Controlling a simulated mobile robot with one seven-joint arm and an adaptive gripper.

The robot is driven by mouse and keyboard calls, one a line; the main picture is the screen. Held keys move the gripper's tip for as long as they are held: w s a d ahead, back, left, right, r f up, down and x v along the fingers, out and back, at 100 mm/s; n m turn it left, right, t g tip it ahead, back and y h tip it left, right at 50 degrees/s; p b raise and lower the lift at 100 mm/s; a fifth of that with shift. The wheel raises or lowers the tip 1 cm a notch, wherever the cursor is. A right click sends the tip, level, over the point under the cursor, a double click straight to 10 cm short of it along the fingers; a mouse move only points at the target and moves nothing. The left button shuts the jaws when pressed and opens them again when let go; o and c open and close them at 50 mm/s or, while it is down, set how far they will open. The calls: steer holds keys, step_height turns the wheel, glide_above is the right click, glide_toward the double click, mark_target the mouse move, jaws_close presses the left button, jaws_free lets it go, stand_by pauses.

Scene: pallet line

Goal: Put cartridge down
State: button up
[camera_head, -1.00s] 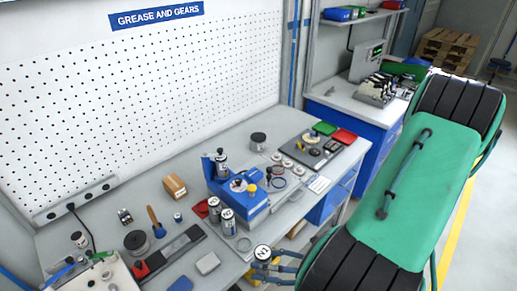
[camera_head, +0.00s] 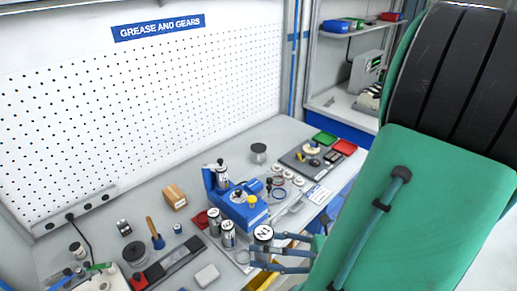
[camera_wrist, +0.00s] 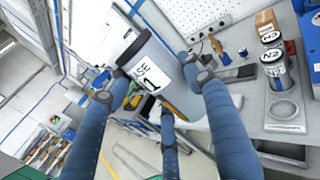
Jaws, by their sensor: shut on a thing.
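The held cartridge is apart from the plate.
A blue machine (camera_head: 240,208) stands behind the cartridges on the bench (camera_head: 180,185). A dark tray (camera_head: 310,160) with parts lies at the back right.

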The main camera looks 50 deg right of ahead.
steer(key=w+d+m+t+h+p, duration=0.1)
steer(key=w+d+m+h, duration=0.15)
steer(key=w+d, duration=1.25)
steer(key=w+d+m+t+h+p, duration=0.1)
steer(key=w+d+t+h, duration=0.15)
steer(key=w+d, duration=1.3)
steer(key=w+d+m+h+p, duration=0.1)
steer(key=w+d+m+h, duration=0.1)
steer(key=w+d, duration=0.95)
step_height(320, 180, down, 11)
steer(key=s, duration=0.1)
steer(key=shift+d, duration=0.15)
steer(key=w+d+f+b, duration=0.1)
steer(key=w+d, duration=0.9)
steer(key=w, duration=0.2)
steer(key=shift+w+f+b, duration=0.25)
steer(key=shift+b, duration=0.15)
steer(key=shift+a+f, duration=0.1)
